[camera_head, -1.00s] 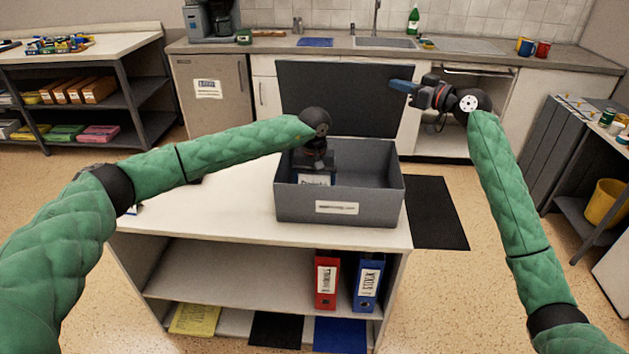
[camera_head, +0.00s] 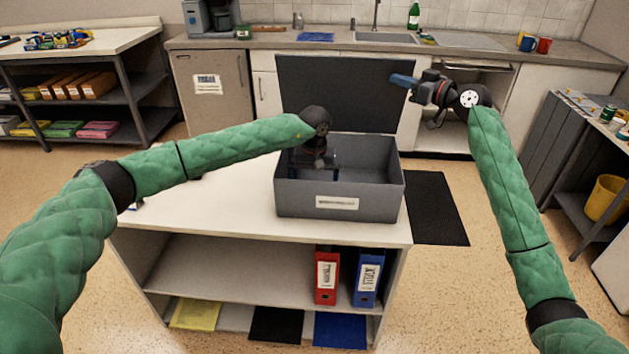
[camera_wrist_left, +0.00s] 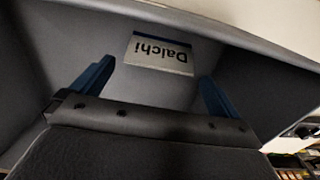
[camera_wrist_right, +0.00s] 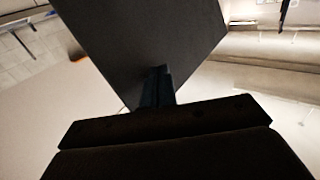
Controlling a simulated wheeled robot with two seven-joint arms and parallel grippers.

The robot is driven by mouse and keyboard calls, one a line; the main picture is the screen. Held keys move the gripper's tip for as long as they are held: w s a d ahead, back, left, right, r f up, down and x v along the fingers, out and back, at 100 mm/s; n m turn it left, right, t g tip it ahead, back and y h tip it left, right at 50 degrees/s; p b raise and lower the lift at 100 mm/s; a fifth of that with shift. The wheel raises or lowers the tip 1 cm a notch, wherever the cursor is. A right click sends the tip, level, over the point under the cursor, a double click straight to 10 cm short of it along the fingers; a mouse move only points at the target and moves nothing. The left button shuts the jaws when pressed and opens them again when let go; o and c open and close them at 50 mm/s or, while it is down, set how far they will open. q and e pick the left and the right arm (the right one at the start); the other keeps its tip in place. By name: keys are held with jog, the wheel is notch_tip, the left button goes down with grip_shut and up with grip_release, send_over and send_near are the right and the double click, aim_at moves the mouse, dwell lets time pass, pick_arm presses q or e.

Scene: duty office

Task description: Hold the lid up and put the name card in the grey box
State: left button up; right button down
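The grey box (camera_head: 338,203) stands on the white counter with its dark lid (camera_head: 335,85) raised upright at the back. My left gripper (camera_wrist_left: 155,85) is inside the box, at its left part in the head view, with its blue fingers spread apart. The name card (camera_wrist_left: 158,53), white with a dark band and reading "Daichi", is in the box just beyond the open fingers. The head view does not show the card. My right gripper (camera_head: 402,80) has its fingers together in front of the lid's right edge. The lid also shows in the right wrist view (camera_wrist_right: 135,40); whether the fingers touch it is unclear.
A red binder (camera_head: 327,276) and a blue binder (camera_head: 367,278) stand on the shelf below. A sink counter (camera_head: 300,45) runs along the back. A dark mat (camera_head: 435,208) lies on the floor at right. The countertop (camera_head: 215,205) left of the box is mostly clear.

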dwell(0.4)
pick_arm(q)
notch_tip(320, 180, up, 15)
dwell(1.9)
jog(key=shift+s, duration=0.1)
jog(key=s+a, duration=0.3)
jog(key=s, duration=1.8)
jog(key=shift+s, duration=0.3)
dwell(0.7)
pick_arm(e)
jog(key=s, duration=0.1)
jog(key=s+f, duration=0.1)
jog(key=s, duration=0.1)
jog(key=shift+s+f, duration=0.25)
jog(key=shift+s, duration=0.1)
dwell(0.4)
jog(key=shift+f, duration=0.1)
